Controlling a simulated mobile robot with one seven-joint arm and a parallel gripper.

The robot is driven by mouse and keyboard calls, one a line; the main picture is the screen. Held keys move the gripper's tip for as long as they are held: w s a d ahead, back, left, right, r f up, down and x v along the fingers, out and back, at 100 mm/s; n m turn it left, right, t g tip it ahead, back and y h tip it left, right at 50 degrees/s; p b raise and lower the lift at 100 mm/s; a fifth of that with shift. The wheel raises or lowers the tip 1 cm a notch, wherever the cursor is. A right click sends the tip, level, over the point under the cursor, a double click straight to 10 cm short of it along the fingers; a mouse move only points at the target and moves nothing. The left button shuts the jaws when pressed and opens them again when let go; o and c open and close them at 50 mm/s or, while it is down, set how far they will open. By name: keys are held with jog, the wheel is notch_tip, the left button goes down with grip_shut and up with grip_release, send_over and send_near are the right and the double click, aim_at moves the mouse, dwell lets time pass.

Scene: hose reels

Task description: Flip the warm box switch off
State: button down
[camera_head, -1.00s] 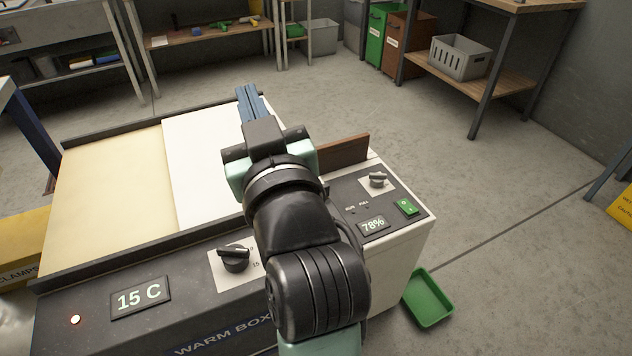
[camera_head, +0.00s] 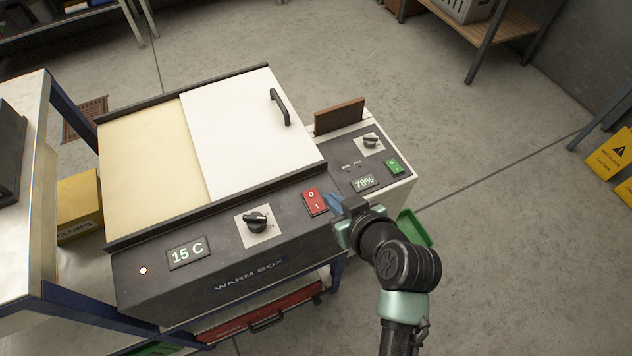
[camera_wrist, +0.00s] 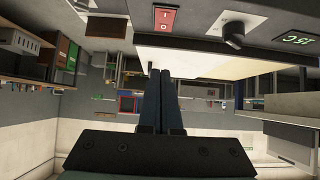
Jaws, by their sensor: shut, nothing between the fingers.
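The warm box (camera_head: 140,288) has a dark front panel with a 15 C display (camera_head: 187,254), a black knob (camera_head: 255,222) and a small lit lamp (camera_head: 143,270). Its red rocker switch (camera_head: 315,201), marked O and I, is at the panel's right end. The switch also shows at the top of the wrist view (camera_wrist: 166,19). My gripper (camera_head: 333,202) is shut and empty, with its fingertips close to the right side of the red switch. I cannot tell whether they touch it. In the wrist view the shut fingers (camera_wrist: 160,75) point toward the panel, below the switch.
A second unit on the right has a green switch (camera_head: 394,166), a knob (camera_head: 370,140) and a 78% display (camera_head: 364,182). A brown board (camera_head: 339,116) stands behind it. A green tray (camera_head: 414,228) lies partly behind my arm. A white lid with a handle (camera_head: 280,107) covers part of the box.

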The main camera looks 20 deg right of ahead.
jog(key=shift+s+f, duration=0.15)
jog(key=shift+s, duration=0.05)
send_near(310, 190)
jog(key=w, duration=0.2)
jog(key=w+r, duration=0.1)
jog(key=w, duration=0.1)
jog(key=f, duration=0.3)
jog(key=shift+w+a+f, duration=0.1)
jog(key=shift+w, duration=0.3)
jog(key=shift+f, duration=0.55)
jog(key=shift+f+b, duration=0.1)
jog(key=shift+b, duration=0.2)
jog(key=shift+w+f+b, duration=0.15)
jog(key=shift+f+b, duration=0.15)
jog(key=shift+b, duration=0.15)
jog(key=shift+w+r, duration=0.1)
jog(key=shift+w, duration=0.1)
